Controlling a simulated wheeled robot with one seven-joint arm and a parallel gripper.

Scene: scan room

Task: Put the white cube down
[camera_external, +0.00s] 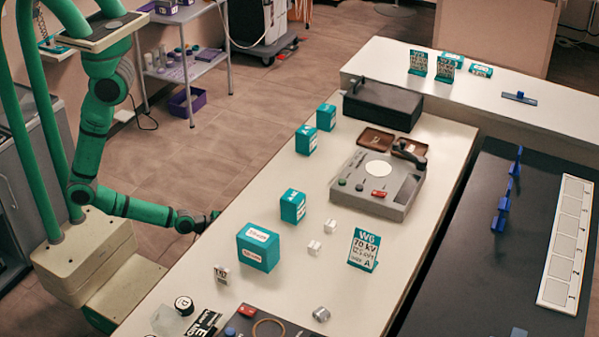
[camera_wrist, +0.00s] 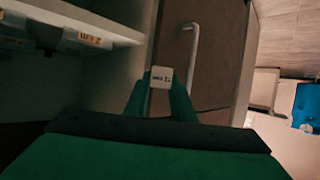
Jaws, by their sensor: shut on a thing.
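A white cube (camera_wrist: 161,76) with dark lettering shows in the wrist view between the two green fingers of my gripper (camera_wrist: 160,86), which is shut on it. In the external view my gripper (camera_external: 213,217) is a small dark end just off the left edge of the white table (camera_external: 290,165), low beside the teal boxes. The held cube is too small or hidden to make out there.
Teal boxes (camera_external: 258,248) (camera_external: 293,206) stand along the table's left side. A teal sign (camera_external: 364,250), a grey device (camera_external: 378,186) and a metal cylinder (camera_external: 321,314) are also on it. The wrist view shows a pale shelf edge (camera_wrist: 105,27) at left and a brown panel (camera_wrist: 220,62) with a handle.

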